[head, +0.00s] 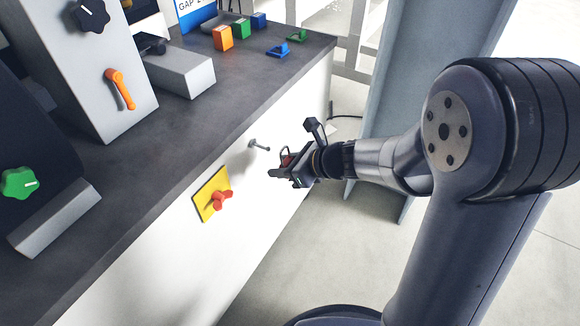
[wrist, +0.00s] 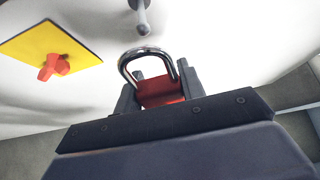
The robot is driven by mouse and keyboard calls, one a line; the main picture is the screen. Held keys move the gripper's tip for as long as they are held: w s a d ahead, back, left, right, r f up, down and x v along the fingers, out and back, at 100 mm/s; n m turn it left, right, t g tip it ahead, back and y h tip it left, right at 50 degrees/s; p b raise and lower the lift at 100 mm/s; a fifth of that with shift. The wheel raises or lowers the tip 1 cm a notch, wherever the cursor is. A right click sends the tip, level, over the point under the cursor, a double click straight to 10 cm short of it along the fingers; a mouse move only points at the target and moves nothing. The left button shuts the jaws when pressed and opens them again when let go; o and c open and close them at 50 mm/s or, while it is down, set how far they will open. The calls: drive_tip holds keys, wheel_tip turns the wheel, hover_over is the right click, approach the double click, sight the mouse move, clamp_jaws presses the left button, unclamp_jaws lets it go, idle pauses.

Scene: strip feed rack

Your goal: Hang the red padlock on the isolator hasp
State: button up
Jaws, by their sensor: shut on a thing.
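The red padlock (wrist: 160,92) is held between the fingers of my gripper (wrist: 160,98) in the wrist view, its silver shackle standing up above the jaws. In the head view only a bit of the padlock (head: 288,160) shows in my gripper (head: 283,172), in front of the white panel. A grey metal peg with a knobbed end, seemingly the isolator hasp (head: 259,146), sticks out of the panel. It also shows at the top of the wrist view (wrist: 142,20), beyond the shackle and apart from it.
A yellow plate (head: 205,205) with a red rotary handle (head: 222,200) is on the panel, left of my gripper. The dark worktop (head: 190,130) above carries orange, green and blue blocks, a grey box and control housings. A blue-grey column (head: 400,90) stands behind my arm.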

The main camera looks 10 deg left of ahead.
sight(253, 161)
drive_tip(key=shift+w+a+f, duration=0.1)
drive_tip(key=shift+w+a, duration=0.25)
drive_tip(key=shift+a, duration=0.45)
drive_tip(key=shift+w+a+f, duration=0.1)
drive_tip(key=shift+w+a, duration=0.2)
drive_tip(key=shift+a, duration=0.5)
drive_tip(key=shift+w+a, duration=0.35)
drive_tip(key=shift+a, duration=0.45)
drive_tip(key=shift+w+a+f+b, duration=0.2)
drive_tip(key=shift+a+f+b, duration=0.25)
drive_tip(key=shift+f, duration=0.1)
drive_tip(key=o, duration=1.1)
drive_tip(key=shift+a, duration=0.1)
drive_tip(key=shift+s, duration=0.1)
drive_tip(key=p+v, duration=0.3)
drive_tip(key=v, duration=0.7)
drive_tip(key=shift+w, duration=0.2)
drive_tip(key=shift+s+d+r, duration=0.2)
drive_tip(key=shift+d, duration=0.35)
